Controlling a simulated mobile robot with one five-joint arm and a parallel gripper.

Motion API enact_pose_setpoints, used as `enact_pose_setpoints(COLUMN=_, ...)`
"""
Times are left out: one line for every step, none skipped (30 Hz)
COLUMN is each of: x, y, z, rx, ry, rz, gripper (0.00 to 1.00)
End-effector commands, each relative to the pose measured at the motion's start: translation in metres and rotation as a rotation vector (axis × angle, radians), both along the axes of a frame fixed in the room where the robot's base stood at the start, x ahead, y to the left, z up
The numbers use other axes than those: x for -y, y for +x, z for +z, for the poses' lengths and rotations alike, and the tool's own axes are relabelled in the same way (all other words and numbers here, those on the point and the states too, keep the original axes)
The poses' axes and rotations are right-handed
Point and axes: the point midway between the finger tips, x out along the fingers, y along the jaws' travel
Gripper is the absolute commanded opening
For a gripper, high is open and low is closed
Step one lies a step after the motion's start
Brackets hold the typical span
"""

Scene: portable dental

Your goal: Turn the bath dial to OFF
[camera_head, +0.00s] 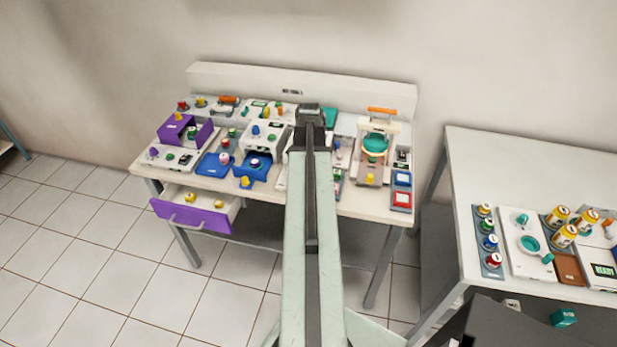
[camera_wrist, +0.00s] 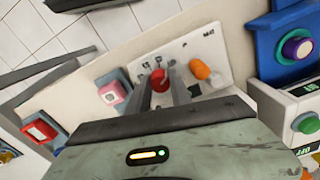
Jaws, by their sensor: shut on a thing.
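In the wrist view, my gripper (camera_wrist: 161,91) is shut on a red knob (camera_wrist: 159,76) with one finger on each side. The knob stands on a white panel (camera_wrist: 185,50) with small dark markings. I cannot read them well enough to tell whether this is the bath dial or where it points. An orange knob (camera_wrist: 200,69) sits just right of the fingers on the same panel. In the head view, my arm reaches over the middle of the bench (camera_head: 262,197) and hides what the fingers hold.
In the wrist view, a pink button (camera_wrist: 113,92) and a red button (camera_wrist: 40,129) lie left. A blue housing with a purple knob (camera_wrist: 297,47) and a green button (camera_wrist: 307,124) lie right. In the head view, a purple drawer (camera_head: 192,216) stands open at the bench front.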

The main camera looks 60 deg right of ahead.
Motion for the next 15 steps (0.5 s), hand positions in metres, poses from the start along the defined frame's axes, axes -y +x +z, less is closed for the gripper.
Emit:
enact_pose_setpoints(x=0.0030, y=-0.0007, z=0.0005, rx=-0.001, ry=-0.008, rz=-0.016, gripper=0.00)
enact_pose_setpoints(x=0.0031, y=-0.0007, z=0.0005, rx=-0.001, ry=-0.008, rz=-0.025, gripper=0.00)
enact_pose_setpoints(x=0.0031, y=-0.0007, z=0.0005, rx=-0.001, ry=-0.008, rz=-0.033, gripper=0.00)
enact_pose_setpoints(x=0.0031, y=-0.0007, z=0.0005, rx=-0.001, ry=-0.008, rz=-0.039, gripper=0.00)
enact_pose_setpoints(x=0.0032, y=-0.0007, z=0.0006, rx=-0.001, ry=-0.008, rz=-0.045, gripper=0.00)
enact_pose_setpoints(x=0.0032, y=-0.0007, z=0.0006, rx=-0.001, ry=-0.009, rz=-0.051, gripper=0.00)
enact_pose_setpoints(x=0.0032, y=-0.0007, z=0.0006, rx=-0.001, ry=-0.009, rz=-0.054, gripper=0.00)
enact_pose_setpoints(x=0.0033, y=-0.0007, z=0.0006, rx=-0.001, ry=-0.009, rz=-0.057, gripper=0.00)
enact_pose_setpoints(x=0.0033, y=-0.0007, z=0.0006, rx=-0.001, ry=-0.009, rz=-0.059, gripper=0.00)
enact_pose_setpoints(x=0.0033, y=-0.0007, z=0.0006, rx=-0.001, ry=-0.009, rz=-0.060, gripper=0.00)
enact_pose_setpoints(x=0.0033, y=-0.0008, z=0.0006, rx=-0.001, ry=-0.009, rz=-0.061, gripper=0.00)
enact_pose_setpoints(x=0.0033, y=-0.0008, z=0.0005, rx=-0.001, ry=-0.009, rz=-0.062, gripper=0.00)
enact_pose_setpoints(x=0.0033, y=-0.0008, z=0.0005, rx=-0.001, ry=-0.009, rz=-0.062, gripper=0.00)
enact_pose_setpoints(x=0.0033, y=-0.0008, z=0.0005, rx=-0.002, ry=-0.009, rz=-0.062, gripper=0.00)
enact_pose_setpoints(x=0.0033, y=-0.0009, z=0.0005, rx=-0.002, ry=-0.009, rz=-0.062, gripper=0.00)
